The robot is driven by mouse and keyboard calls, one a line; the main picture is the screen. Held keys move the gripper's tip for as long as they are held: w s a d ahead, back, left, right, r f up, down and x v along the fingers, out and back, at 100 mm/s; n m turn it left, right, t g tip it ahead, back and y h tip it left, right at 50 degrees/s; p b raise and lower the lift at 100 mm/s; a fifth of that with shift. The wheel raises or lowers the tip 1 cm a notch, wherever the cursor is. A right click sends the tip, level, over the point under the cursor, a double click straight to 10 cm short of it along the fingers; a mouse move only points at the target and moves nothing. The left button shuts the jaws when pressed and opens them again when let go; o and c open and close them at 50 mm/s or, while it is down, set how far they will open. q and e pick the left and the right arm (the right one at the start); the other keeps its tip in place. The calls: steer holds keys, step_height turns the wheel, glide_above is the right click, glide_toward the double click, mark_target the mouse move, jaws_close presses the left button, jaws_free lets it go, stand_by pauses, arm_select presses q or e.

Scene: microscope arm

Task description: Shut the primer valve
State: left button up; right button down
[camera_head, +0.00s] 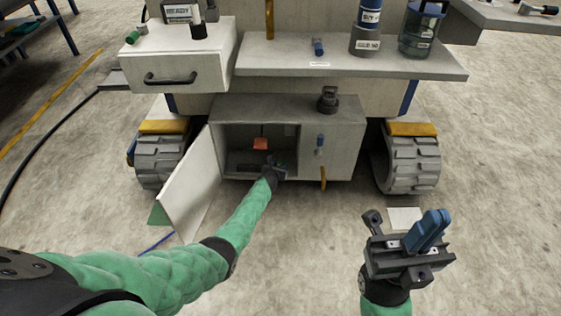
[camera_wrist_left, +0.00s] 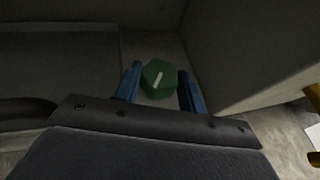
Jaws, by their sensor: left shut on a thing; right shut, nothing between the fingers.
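The primer valve appears to be a green faceted knob (camera_wrist_left: 158,79) with a white mark, seen in the left wrist view. The mark is tilted to the upper right. My left gripper (camera_wrist_left: 160,82) has one blue finger on each side of the knob and is shut on it. In the head view my left arm reaches into the open grey cabinet (camera_head: 345,140), and its gripper (camera_head: 271,170) hides the knob. My right gripper (camera_head: 430,232) is shut and empty, out in front of the cabinet at the right.
The cabinet door (camera_head: 190,190) stands open to the left of my left forearm. An orange block (camera_head: 260,144) shows inside the cabinet. A yellow handle (camera_head: 323,178) hangs on its front. A shelf (camera_head: 350,62) juts out above.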

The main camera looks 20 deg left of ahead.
arm_select(q)
steer(key=shift+a+m+h+p, duration=0.15)
steer(key=shift+m+h+p, duration=0.3)
steer(key=shift+m+h, duration=0.65)
steer(key=shift+h, duration=0.2)
steer(key=o, duration=1)
